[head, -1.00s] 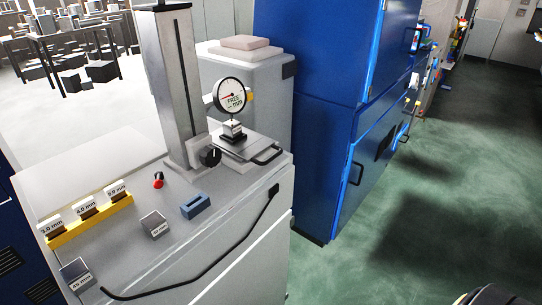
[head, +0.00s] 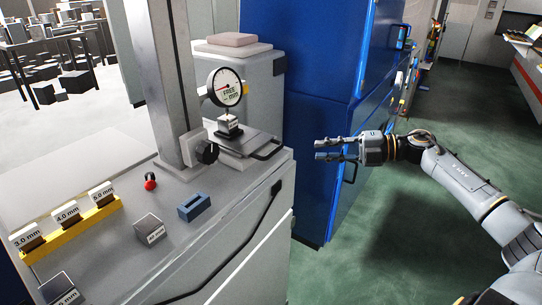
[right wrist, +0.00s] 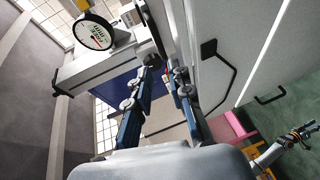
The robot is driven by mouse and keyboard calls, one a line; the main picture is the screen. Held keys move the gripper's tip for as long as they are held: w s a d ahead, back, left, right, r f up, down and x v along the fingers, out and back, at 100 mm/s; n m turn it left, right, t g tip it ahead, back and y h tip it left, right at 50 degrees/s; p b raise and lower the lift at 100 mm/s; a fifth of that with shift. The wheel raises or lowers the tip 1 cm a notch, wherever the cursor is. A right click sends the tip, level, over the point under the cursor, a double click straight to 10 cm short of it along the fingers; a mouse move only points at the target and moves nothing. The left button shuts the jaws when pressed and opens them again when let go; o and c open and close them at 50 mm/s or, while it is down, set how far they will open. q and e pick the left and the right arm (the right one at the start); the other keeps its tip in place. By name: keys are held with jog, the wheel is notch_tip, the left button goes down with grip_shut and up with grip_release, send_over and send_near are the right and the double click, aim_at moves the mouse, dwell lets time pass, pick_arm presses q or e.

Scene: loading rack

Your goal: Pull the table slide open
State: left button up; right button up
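The table slide (head: 240,141) is a flat grey plate with a black bar handle (head: 268,153) on its right edge. It sits on the grey bench beside the column, under the round dial gauge (head: 228,88), with a small block (head: 230,126) on it. My right gripper (head: 319,149) is open and empty to the right of the handle, apart from it, with its fingers pointing left. Its spread fingers also show in the right wrist view (right wrist: 163,70), where the gauge (right wrist: 92,31) is at upper left. My left gripper (right wrist: 302,134) seems to show small at lower right there, its fingers unclear.
On the bench stand a yellow rack (head: 72,230) with labelled blocks, a blue slotted block (head: 194,206), a grey block (head: 149,229) and a red knob (head: 150,182). A long black rail runs along the bench front. A blue cabinet (head: 315,110) stands behind my right gripper.

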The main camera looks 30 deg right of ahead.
aim_at(275, 150)
jog(key=p+x, duration=0.4)
jog(key=x, duration=0.9)
jog(key=shift+w+a+f, duration=0.1)
jog(key=shift+a, duration=0.1)
jog(key=shift+c, duration=0.5)
grip_shut()
